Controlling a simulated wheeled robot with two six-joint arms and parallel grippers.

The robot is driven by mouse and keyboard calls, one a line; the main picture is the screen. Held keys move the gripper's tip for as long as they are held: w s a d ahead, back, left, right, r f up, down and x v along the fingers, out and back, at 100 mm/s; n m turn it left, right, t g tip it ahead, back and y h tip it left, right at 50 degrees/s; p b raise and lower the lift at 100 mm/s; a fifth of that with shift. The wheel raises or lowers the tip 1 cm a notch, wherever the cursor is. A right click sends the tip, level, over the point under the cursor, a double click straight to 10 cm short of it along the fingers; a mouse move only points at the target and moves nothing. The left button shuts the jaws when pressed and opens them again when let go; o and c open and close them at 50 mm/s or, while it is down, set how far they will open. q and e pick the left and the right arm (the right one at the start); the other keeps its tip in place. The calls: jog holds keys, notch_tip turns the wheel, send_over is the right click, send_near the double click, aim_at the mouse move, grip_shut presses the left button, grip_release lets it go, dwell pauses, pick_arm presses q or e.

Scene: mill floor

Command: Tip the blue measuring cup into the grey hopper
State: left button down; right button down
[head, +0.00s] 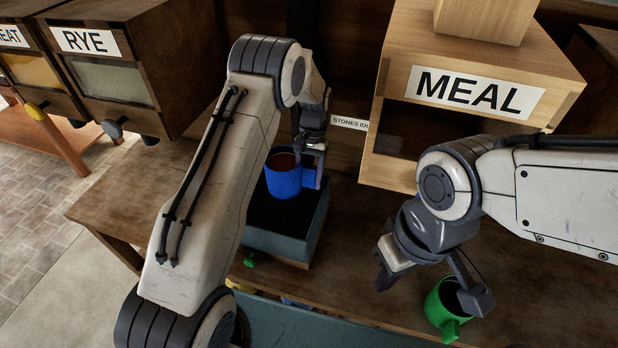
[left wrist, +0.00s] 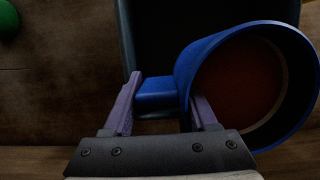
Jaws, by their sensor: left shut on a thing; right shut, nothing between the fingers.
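The blue measuring cup (head: 284,180) stands upright over the grey hopper (head: 262,242), with reddish-brown contents visible inside. In the left wrist view, the cup (left wrist: 190,62) shows at the right and its handle is between the two fingers of my left gripper (left wrist: 160,108). In the head view, my left gripper (head: 316,160) is shut on that handle at the cup's right side. The hopper's inside is dark, and I cannot tell what is in it. My right gripper (head: 384,278) is shut and empty, above the bench and left of a green mug.
The green mug (head: 442,308) is on the bench (head: 540,265), close under my right wrist. A wooden MEAL box (head: 480,62) stands behind my right arm. A RYE bin (head: 115,80) stands at the back left. Bare bench lies left of the hopper.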

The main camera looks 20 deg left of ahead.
aim_at(308, 167)
pick_arm(q)
jog(key=shift+w+f, duration=0.2)
jog(key=shift+f, duration=0.05)
jog(key=shift+w+t+b, duration=0.15)
jog(key=shift+t+b, duration=0.15)
jog(key=shift+b, duration=0.1)
notch_tip(308, 167, up, 6)
jog(key=t+b, duration=0.5)
jog(key=b, duration=0.8)
jog(key=t+b, duration=0.5)
jog(key=b, duration=0.9)
jog(key=t+b, duration=0.6)
jog(key=b, duration=0.8)
jog(key=shift+f+h, duration=0.25)
jog(key=shift+h, duration=0.05)
jog(key=shift+r+t+b, duration=0.25)
jog(key=shift+t+b, duration=0.05)
jog(key=shift+b, duration=0.6)
dwell(0.7)
dwell(0.6)
